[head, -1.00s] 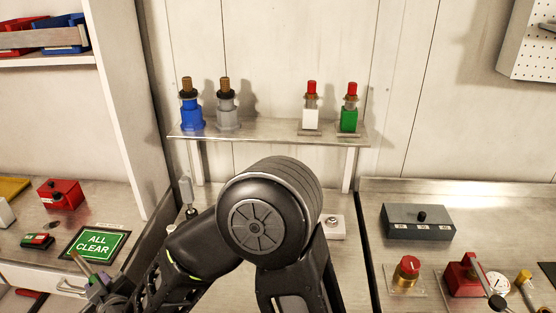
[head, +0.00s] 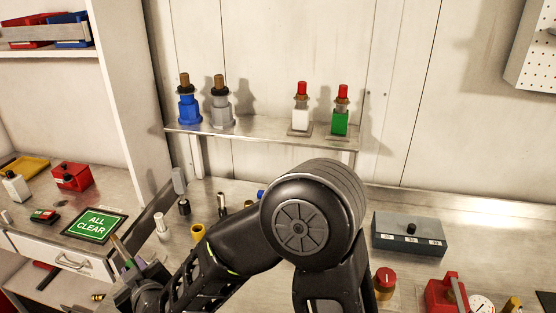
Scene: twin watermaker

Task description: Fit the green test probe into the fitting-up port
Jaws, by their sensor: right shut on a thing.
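My right gripper (head: 132,272) is at the lower left of the head view, over the bench front near the ALL CLEAR sign. It is shut on a slim thing with a tan rod end and a green part, which looks like the green test probe (head: 120,250). The jaws hide much of it. The probe is tilted, its tan end pointing up and left. I cannot make out the fitting-up port for sure; my right arm covers part of the bench. My left gripper is not in view.
A shelf (head: 262,138) on the back wall holds blue, grey, white and green capped fittings. Small posts and a yellow ring (head: 198,232) stand on the bench beside my arm. A grey box (head: 409,234) and a red valve (head: 385,280) stand at right.

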